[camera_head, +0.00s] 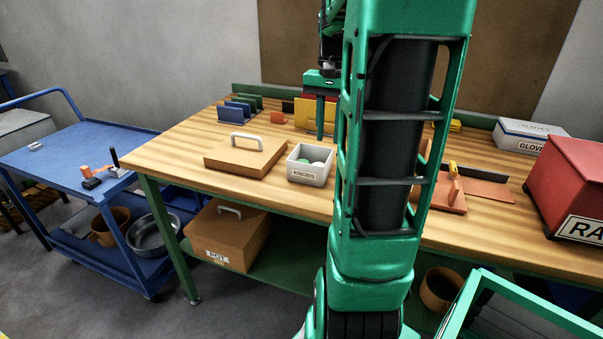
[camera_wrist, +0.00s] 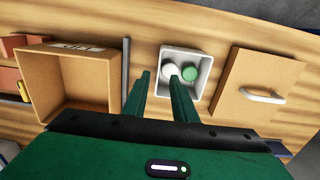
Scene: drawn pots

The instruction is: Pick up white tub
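The white tub (camera_head: 318,179) stands upright on the wooden workbench and bears a "KNOBS" label. In the wrist view the tub (camera_wrist: 188,50) is seen from above, with a white and a green round knob inside. My gripper (camera_head: 325,118) points down above the bench, behind the tub in the head view. In the wrist view my gripper (camera_wrist: 160,73) has its two green fingers apart with nothing held between them. The right fingertip overlaps the tub's near left part; the left fingertip lies outside it. I cannot tell the height gap. My arm hides part of the bench.
A brown lid (camera_head: 236,155) with a white handle lies left of the tub; it is at right in the wrist view (camera_wrist: 250,80). An open brown box (camera_wrist: 75,80) and a thin dark bar (camera_wrist: 126,75) lie left there. A red box (camera_head: 570,180) stands far right.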

